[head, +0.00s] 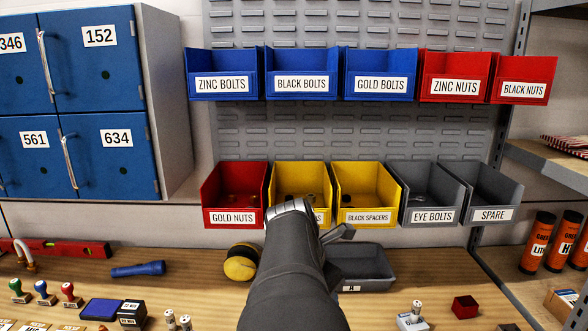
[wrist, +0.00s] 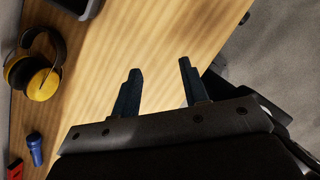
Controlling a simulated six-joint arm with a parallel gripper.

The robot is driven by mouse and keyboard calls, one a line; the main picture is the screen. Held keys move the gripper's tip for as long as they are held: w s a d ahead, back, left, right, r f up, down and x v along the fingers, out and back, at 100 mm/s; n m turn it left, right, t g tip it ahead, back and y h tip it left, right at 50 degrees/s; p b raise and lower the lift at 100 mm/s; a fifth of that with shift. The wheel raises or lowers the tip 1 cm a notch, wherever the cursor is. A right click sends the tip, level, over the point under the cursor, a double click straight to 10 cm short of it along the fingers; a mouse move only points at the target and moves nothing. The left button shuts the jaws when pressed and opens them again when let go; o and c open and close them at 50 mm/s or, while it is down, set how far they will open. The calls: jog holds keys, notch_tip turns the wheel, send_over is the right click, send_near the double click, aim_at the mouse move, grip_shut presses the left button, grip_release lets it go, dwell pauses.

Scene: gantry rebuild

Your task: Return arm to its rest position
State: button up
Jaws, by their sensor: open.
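My gripper (wrist: 160,88) shows in the wrist view with its two dark fingers apart and nothing between them. It is over the wooden bench (wrist: 125,35), near the bench's edge, with grey floor beyond. In the head view my arm rises from the bottom middle and covers part of the bench and part of a yellow bin's label. My gripper's fingers cannot be made out in the head view.
Yellow ear muffs (head: 240,266) and a grey tray (head: 362,283) lie on the bench close to my arm. Labelled bins, such as the red gold nuts bin (head: 234,216), hang behind it. A blue flashlight (head: 138,270), stamps and a red cube (head: 465,307) lie around.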

jog(key=s+d+f+m+g, duration=0.1)
jog(key=s+d+m, duration=0.2)
jog(key=d, duration=0.5)
jog(key=s+d+f+m+g+h, duration=0.1)
jog(key=s+d+m, duration=0.3)
jog(key=d, duration=0.4)
jog(key=shift+s+d+f, duration=0.2)
jog(key=shift+s+f, duration=0.25)
jog(key=shift+f, duration=0.2)
jog(key=o, duration=0.3)
jog(key=shift+r, duration=0.1)
jog(key=o, duration=1)
jog(key=w+d+r+m, duration=0.1)
jog(key=w+d+r, duration=0.2)
jog(key=d+r, duration=0.1)
jog(key=shift+d+r+y, duration=0.25)
jog(key=shift+d+y, duration=0.05)
jog(key=w+d+r+m+t+y, duration=0.1)
jog(key=w+d+r+t, duration=0.25)
jog(key=d+r, duration=0.85)
jog(key=x, duration=0.9)
jog(key=shift+w+d+f, duration=0.15)
jog(key=shift+w+f, duration=0.1)
jog(key=shift+w, duration=0.05)
